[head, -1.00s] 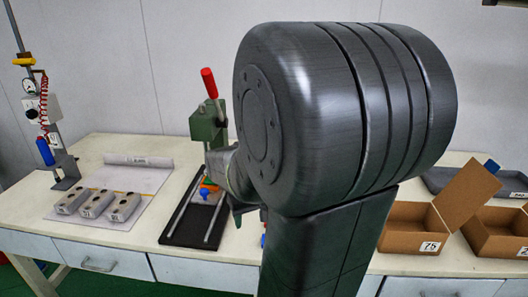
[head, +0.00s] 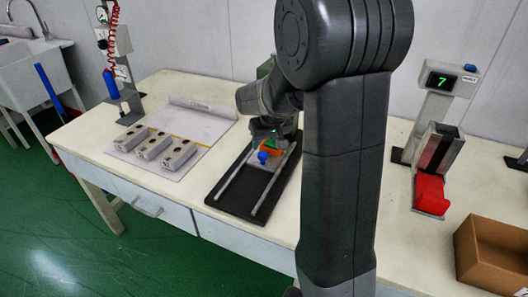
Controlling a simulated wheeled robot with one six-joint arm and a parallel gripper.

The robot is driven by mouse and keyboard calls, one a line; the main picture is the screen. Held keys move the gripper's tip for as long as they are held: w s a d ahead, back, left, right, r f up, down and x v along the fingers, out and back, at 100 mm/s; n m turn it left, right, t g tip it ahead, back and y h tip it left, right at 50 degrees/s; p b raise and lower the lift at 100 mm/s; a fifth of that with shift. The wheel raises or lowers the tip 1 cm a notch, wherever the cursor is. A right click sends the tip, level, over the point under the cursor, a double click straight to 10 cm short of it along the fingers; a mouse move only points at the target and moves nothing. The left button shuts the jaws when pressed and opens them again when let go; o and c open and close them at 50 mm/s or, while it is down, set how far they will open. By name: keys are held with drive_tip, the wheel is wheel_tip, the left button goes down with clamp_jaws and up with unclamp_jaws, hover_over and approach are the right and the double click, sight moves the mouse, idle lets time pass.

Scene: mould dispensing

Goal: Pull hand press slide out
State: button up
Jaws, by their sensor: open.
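The hand press stands on the table behind my arm. Only a bit of its green body (head: 264,68) shows. Its black base (head: 236,193) carries two parallel metal rails. The slide (head: 262,166), a light grey plate with a blue knob (head: 263,157) and an orange part (head: 271,149), sits at the far end of the rails, by the press. The near part of the rails is bare. My gripper (head: 267,139) points down over the slide, just behind the blue knob. Its fingers are small and partly hidden, so contact with the slide cannot be made out.
Several grey mould blocks (head: 153,145) lie on a white sheet to the left. A stand with a red coiled hose and blue handle (head: 110,84) is farther left. A display stand reading 7 (head: 440,80), a red block (head: 431,194) and a cardboard box (head: 492,254) are to the right.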

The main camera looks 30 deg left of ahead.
sight(263, 154)
drive_tip(key=x, duration=0.7)
drive_tip(key=shift+c, duration=0.2)
clamp_jaws()
